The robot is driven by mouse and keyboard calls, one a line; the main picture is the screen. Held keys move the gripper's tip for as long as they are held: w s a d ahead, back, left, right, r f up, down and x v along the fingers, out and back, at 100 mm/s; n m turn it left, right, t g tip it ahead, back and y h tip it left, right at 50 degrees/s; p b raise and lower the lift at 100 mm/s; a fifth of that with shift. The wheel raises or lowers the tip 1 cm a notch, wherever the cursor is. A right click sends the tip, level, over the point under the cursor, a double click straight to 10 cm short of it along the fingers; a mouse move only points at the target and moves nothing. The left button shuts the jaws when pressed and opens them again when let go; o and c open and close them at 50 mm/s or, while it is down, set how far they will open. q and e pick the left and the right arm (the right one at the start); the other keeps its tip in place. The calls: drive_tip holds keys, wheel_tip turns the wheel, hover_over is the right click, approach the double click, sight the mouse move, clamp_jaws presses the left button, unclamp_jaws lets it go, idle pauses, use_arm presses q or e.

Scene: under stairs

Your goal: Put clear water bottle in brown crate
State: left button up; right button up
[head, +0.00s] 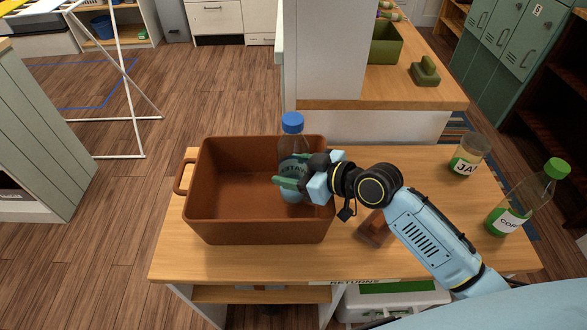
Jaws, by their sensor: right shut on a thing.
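The clear water bottle (292,140) has a blue cap and a pale label, and stands upright. My right gripper (288,172) comes in from the right and is shut around the bottle's middle, covering part of its label. The brown crate (228,229) sits on the wooden table. The bottle is within the crate's opening, near its right wall. I cannot tell whether its base touches the crate floor. The visible rest of the crate is empty. My left gripper is not in view.
A clear bottle with a green cap (521,200) and a lidded jar (468,156) stand at the right of the table (185,262). A small brown object (374,229) lies beside the crate, under my right arm. A white pillar (322,50) rises behind the table.

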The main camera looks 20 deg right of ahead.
drive_tip(key=shift+s+f, duration=0.1)
drive_tip(key=shift+f, duration=0.5)
drive_tip(key=o, duration=1.1)
drive_tip(key=shift+f, duration=0.1)
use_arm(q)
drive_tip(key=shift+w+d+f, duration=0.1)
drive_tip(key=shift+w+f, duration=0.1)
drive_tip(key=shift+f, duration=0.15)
use_arm(e)
drive_tip(key=shift+o, duration=1.4)
drive_tip(key=shift+s+f, duration=0.1)
drive_tip(key=shift+f, duration=0.05)
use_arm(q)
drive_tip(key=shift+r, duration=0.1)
use_arm(e)
drive_tip(key=shift+a, duration=0.1)
drive_tip(key=shift+r, duration=0.5)
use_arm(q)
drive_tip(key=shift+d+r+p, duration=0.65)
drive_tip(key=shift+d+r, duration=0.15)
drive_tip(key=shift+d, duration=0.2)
use_arm(e)
drive_tip(key=v, duration=1.2)
drive_tip(key=shift+r, duration=0.45)
